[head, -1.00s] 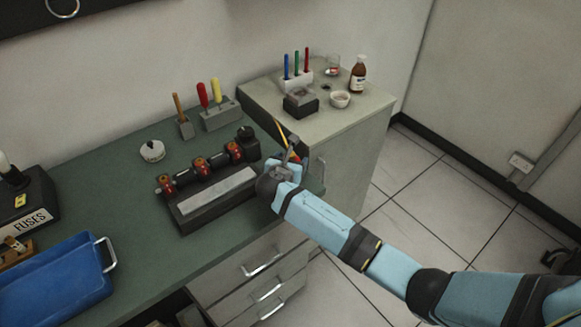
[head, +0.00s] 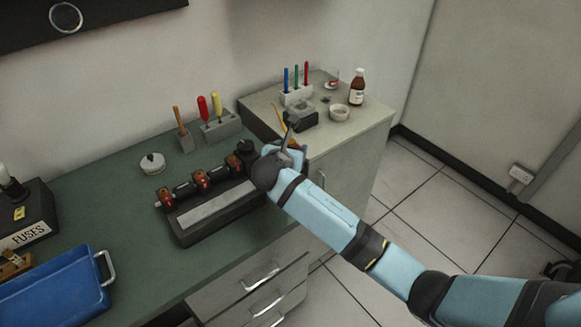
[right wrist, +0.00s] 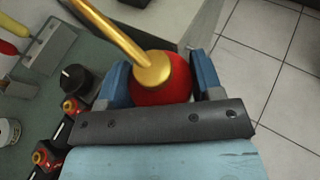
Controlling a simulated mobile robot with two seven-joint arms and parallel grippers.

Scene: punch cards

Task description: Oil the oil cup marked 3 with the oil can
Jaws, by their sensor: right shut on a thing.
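The oil can (right wrist: 163,88) has a red body and a long gold spout that points up and left in the right wrist view. My right gripper (right wrist: 156,82) is shut on its body, with a blue finger on each side. In the head view the arm mostly hides the can; its thin spout (head: 278,113) shows above the hand. The black machine (head: 190,235) on the green bench carries several red and brass oil cups (head: 200,180) in a row. I cannot read their marks. The gripper is beside the machine's right end. My left gripper is out of view.
A black knob (head: 245,149) rises at the machine's right end. A blue tray (head: 60,290) and a fuse box (head: 30,220) are left. A pale cabinet (head: 355,135) with small items is right.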

